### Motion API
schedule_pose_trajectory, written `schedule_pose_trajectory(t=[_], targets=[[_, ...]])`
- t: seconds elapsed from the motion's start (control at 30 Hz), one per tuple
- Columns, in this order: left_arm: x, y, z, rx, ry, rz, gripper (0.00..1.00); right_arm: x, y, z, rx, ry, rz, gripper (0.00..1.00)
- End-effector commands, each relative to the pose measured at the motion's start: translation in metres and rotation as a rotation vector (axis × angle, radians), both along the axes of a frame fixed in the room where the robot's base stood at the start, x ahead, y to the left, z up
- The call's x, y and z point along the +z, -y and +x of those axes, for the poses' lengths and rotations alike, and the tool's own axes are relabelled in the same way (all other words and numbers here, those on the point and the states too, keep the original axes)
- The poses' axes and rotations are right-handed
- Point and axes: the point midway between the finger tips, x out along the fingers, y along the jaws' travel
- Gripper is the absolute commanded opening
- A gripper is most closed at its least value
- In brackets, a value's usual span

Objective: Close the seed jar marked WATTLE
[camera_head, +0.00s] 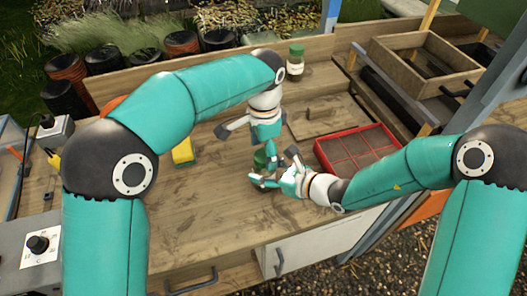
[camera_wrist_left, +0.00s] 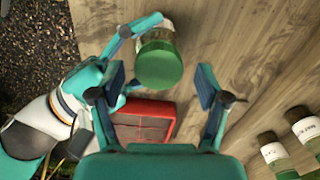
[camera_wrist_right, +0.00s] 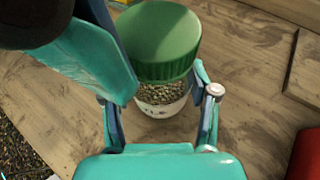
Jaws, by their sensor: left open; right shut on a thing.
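A clear jar (camera_wrist_right: 160,92) of pale seeds stands on the bench, with a green lid (camera_wrist_right: 158,38) on its mouth. I cannot read its label, so I cannot tell whether it is WATTLE, nor how tightly the lid sits. My right gripper (camera_wrist_right: 160,108) is shut on the jar's body, one finger on each side. My left gripper (camera_wrist_left: 160,82) is open above the jar, with the lid (camera_wrist_left: 159,64) showing between and beyond its fingers. In the head view the jar (camera_head: 261,159) is partly hidden by both grippers.
Another green-lidded jar (camera_head: 295,64) stands at the back of the bench; labelled jars (camera_wrist_left: 274,152) show in the left wrist view. A red sectioned tray (camera_head: 322,157) lies to the right, a yellow-green sponge (camera_head: 183,152) to the left. The front left of the bench is clear.

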Motion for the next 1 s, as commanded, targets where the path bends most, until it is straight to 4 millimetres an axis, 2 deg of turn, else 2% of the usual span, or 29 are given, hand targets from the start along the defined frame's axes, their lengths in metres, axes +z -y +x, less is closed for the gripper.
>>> schedule_pose_trajectory(t=[0.1,0.27,0.57,0.6,0.67,0.83,1.0], targets=[[0.017,0.001,0.000,0.000,0.003,-0.003,0.76,0.000,0.000,0.000,0.000,0.000,0.000,0.00],[0.032,0.001,0.000,0.000,0.002,-0.002,0.76,0.000,0.000,0.000,0.000,0.000,0.000,0.00],[0.035,0.000,0.000,0.000,0.000,-0.001,0.76,0.000,0.000,0.000,0.000,0.000,0.000,0.00],[0.035,0.000,0.000,0.000,0.000,-0.001,0.72,0.000,0.000,0.000,0.000,0.000,0.000,0.00],[0.035,0.000,0.000,0.008,0.000,-0.001,0.72,0.000,0.000,0.000,0.000,0.000,0.000,0.00],[0.036,-0.001,-0.002,0.124,-0.009,0.006,0.72,0.000,0.000,0.000,0.001,0.000,0.000,0.00],[0.044,-0.004,-0.003,0.370,-0.015,0.014,0.72,0.000,0.000,0.000,0.001,0.000,0.000,0.00]])
